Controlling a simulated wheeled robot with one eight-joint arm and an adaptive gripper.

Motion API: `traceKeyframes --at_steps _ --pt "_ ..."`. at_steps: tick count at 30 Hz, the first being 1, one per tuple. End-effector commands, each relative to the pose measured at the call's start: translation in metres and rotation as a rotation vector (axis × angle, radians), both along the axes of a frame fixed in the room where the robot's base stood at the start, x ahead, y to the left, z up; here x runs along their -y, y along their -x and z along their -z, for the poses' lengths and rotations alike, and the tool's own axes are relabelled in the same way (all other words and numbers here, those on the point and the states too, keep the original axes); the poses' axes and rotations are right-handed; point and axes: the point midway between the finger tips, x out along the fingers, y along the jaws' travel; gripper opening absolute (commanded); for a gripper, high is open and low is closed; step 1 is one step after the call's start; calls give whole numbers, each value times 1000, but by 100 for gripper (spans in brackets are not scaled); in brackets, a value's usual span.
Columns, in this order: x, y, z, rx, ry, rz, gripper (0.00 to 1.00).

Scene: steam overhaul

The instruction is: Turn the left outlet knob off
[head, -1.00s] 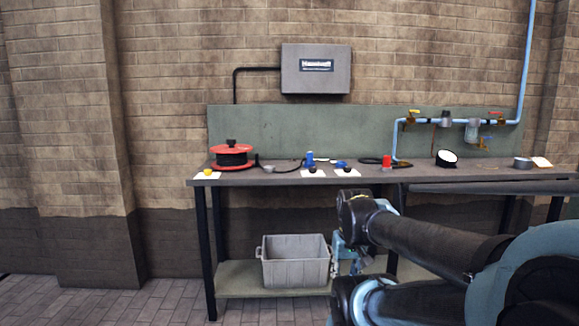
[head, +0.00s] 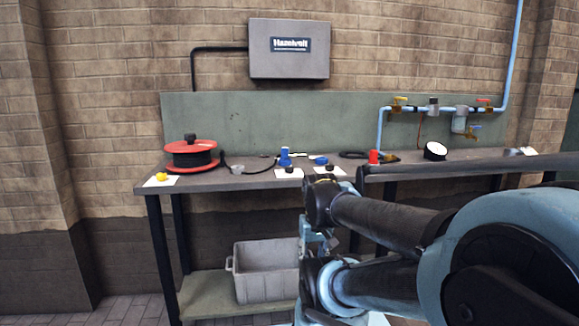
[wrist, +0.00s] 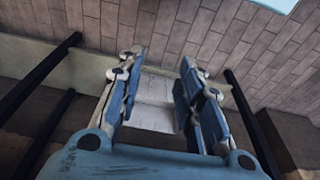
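The light-blue pipe (head: 440,109) runs along the back panel right of centre. I cannot tell which is the left outlet knob, nor whether any is on or off. My gripper (wrist: 160,68) is open and empty in the wrist view, pointing down past the bench. In the head view it is low in front of the bench, partly hidden by my arm, far from the handles.
The bench (head: 235,183) carries a red and black reel (head: 191,153), a blue item (head: 285,158), a red item (head: 374,157) and a round white-faced gauge (head: 435,151). A grey crate (head: 262,272) stands on the lower shelf (head: 210,297). A grey box (head: 290,62) hangs above.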

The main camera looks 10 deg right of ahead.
Motion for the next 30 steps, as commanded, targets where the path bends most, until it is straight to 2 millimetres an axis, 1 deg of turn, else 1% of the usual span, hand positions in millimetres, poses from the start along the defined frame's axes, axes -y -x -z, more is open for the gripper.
traceKeyframes --at_steps 5,6,8,11,13,17,18,20,24,26,30 --pt "0 0 0 0 0 0 33" --pt "0 0 0 0 0 0 42" --pt "0 6 -6 9 -1 3 54" --pt "0 1 -17 8 -4 21 54" --pt "0 -9 -32 3 -8 45 54" --pt "-1 -38 -72 -12 -21 114 54" --pt "-1 -48 -86 -17 -26 140 54" --pt "-1 -64 -105 -25 -32 179 54" --pt "-1 -103 -148 -41 -45 271 54" --pt "-1 -120 -165 -50 -51 312 54" --pt "-1 -161 -202 -67 -61 405 54"
